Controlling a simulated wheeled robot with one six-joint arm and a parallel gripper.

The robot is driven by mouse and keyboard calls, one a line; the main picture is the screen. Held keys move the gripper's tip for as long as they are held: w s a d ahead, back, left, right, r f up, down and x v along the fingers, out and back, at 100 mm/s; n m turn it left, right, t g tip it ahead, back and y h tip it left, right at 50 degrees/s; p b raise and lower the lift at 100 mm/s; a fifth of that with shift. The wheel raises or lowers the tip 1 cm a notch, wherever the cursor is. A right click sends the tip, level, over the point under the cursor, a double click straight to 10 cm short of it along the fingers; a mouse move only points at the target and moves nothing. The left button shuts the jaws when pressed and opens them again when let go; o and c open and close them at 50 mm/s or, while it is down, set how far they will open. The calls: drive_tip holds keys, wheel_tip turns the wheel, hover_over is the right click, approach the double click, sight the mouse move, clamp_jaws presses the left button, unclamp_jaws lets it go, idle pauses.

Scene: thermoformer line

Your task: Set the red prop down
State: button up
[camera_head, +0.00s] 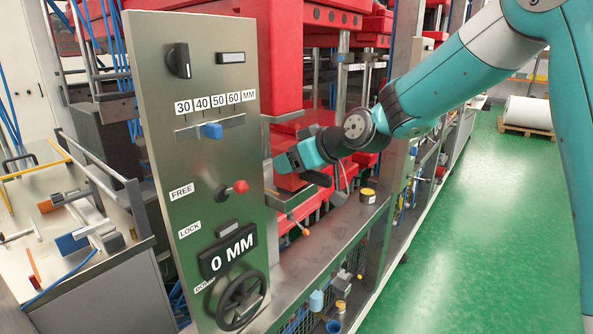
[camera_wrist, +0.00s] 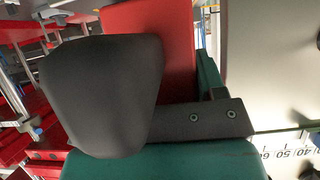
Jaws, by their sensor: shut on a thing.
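The red prop (camera_wrist: 180,55) is a red block that fills the upper middle of the wrist view, behind a dark finger pad (camera_wrist: 100,90). My gripper (camera_head: 287,168) is shut on it, behind the right edge of the control panel. In the head view, a red patch (camera_head: 290,182) shows just below the gripper and looks like part of the prop. The gripper and the panel's edge hide much of it. A small metal ledge (camera_head: 290,200) lies just below. I cannot tell whether the prop touches it.
A yellow-topped can (camera_head: 368,196) stands on the machine's rail to the right. Red machine blocks (camera_head: 210,60) rise behind. Green floor (camera_head: 470,230) is open at right.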

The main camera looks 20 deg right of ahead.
sight(327, 175)
drive_tip(key=shift+r, duration=0.45)
drive_tip(key=shift+s+d+b, duration=0.8)
drive_tip(key=shift+s+d, duration=0.35)
drive_tip(key=shift+s, duration=0.45)
drive_tip(key=shift+s+d+b, duration=0.85)
drive_tip(key=shift+s+d, duration=0.35)
drive_tip(key=shift+s, duration=0.45)
drive_tip(key=shift+s+d+b, duration=0.8)
drive_tip(key=shift+s+d, duration=0.35)
drive_tip(key=shift+s, duration=0.45)
drive_tip(key=shift+f, duration=0.1)
